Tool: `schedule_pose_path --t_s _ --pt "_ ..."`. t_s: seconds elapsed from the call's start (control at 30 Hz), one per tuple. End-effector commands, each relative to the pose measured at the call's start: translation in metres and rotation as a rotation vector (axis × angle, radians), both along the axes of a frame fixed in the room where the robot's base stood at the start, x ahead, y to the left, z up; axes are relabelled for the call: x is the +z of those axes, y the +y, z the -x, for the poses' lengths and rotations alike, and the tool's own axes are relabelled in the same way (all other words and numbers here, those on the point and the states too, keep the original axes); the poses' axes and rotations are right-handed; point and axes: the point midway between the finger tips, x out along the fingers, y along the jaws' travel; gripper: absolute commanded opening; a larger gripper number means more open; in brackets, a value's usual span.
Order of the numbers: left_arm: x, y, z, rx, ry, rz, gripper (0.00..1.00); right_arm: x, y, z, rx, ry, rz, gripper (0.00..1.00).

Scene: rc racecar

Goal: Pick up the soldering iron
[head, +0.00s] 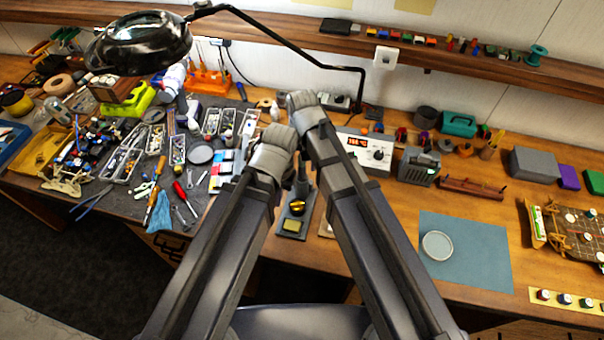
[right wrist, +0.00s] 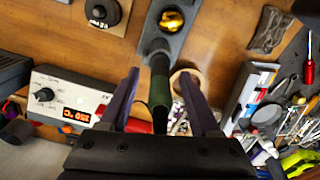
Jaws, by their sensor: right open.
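The soldering iron (right wrist: 160,88) shows in the right wrist view by its dark green handle. It rests in a grey stand (right wrist: 172,38) with a brass wool cup. My right gripper (right wrist: 159,74) is open, with one purple finger on each side of the handle; I see gaps, so it is not shut on it. In the head view the stand (head: 291,225) shows between my arms, which hide the iron and the right fingers. My left arm comes in from the left; its gripper is hidden.
The soldering station (head: 362,152) with a red display stands right of the iron. A magnifier lamp (head: 140,42) hangs at the upper left. Tools and parts trays crowd the grey mat on the left. A blue mat (head: 478,255) with a round dish lies at the right.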

Motion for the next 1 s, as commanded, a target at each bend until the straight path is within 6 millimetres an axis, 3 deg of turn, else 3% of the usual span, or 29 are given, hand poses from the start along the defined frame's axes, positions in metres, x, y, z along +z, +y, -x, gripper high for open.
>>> schedule_pose_path --t_s 0.07,0.33,0.9,1.0 --pt "-0.0109 0.0 0.0 -0.002 0.0 0.0 0.0 -0.0109 0.0001 0.0002 0.0 0.0 0.0 0.64" --pt "-0.0093 0.0 0.0 -0.003 0.0 -0.001 0.0 -0.0092 0.0002 0.0003 0.0 0.0 0.0 0.64" --pt "-0.0092 0.0001 0.0 -0.003 0.0 -0.001 0.0 -0.0093 0.0002 0.0003 0.0 0.0 0.0 0.0" --pt "-0.0093 0.0001 0.0 -0.003 0.0 -0.001 0.0 -0.0093 0.0002 0.0004 0.0 0.0 0.0 0.0"
